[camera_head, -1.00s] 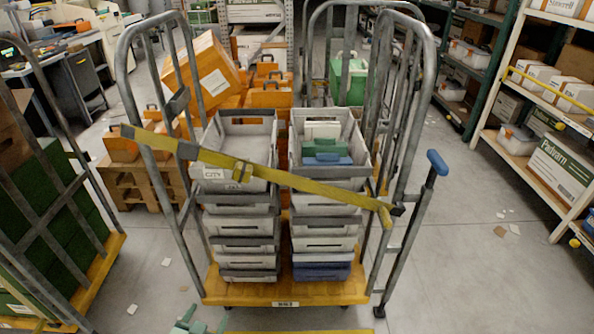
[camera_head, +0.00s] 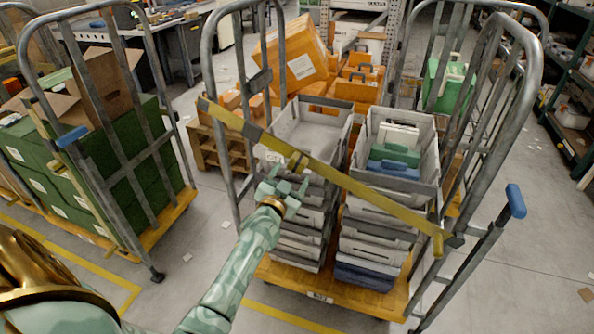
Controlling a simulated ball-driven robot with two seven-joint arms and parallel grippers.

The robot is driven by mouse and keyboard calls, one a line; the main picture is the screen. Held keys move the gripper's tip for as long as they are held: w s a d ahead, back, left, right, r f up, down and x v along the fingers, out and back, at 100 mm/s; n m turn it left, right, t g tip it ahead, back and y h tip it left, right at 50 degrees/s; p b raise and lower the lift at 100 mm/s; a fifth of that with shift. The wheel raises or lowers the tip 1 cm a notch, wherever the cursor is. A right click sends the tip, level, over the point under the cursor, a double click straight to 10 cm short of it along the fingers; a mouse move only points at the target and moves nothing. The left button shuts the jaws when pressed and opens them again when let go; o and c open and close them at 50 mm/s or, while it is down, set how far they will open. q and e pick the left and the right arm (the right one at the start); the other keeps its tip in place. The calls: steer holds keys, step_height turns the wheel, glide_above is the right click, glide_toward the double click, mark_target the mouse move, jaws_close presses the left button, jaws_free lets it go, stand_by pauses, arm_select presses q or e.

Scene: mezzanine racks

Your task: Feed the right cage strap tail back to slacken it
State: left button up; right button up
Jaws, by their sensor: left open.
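The right cage (camera_head: 520,70) is a grey tubular roll cage on a yellow-orange base. A yellow strap (camera_head: 345,182) runs across its front, sloping from the upper left post down to the right post. The strap's short tail (camera_head: 438,243) hangs at the right post. My left gripper (camera_head: 284,188) is open, in front of the left tote stack and just below the strap's middle fitting (camera_head: 297,161). I cannot tell whether it touches the strap. My right gripper does not show.
Grey totes (camera_head: 310,127) are stacked in two columns inside the cage. A blue-ended handle (camera_head: 515,201) sticks out at the right. Another cage (camera_head: 150,225) with green crates stands at the left. The floor to the right (camera_head: 540,255) is mostly clear.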

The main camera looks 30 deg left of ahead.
mark_target(295, 168)
arm_select(q)
steer(key=b+x, duration=0.1)
steer(key=x, duration=0.3)
steer(key=shift+w, duration=0.2)
steer(key=c, duration=1.3)
steer(key=a+r, duration=0.1)
steer(key=a, duration=0.1)
steer(key=s+a+r+p, duration=0.1)
steer(key=a, duration=0.1)
steer(key=a+r+p, duration=0.1)
steer(key=a, duration=0.2)
steer(key=shift+s, duration=0.3)
steer(key=shift+c, duration=0.5)
steer(key=shift+o, duration=0.2)
steer(key=shift+d, duration=0.1)
steer(key=shift+c, duration=0.2)
steer(key=shift+r, duration=0.1)
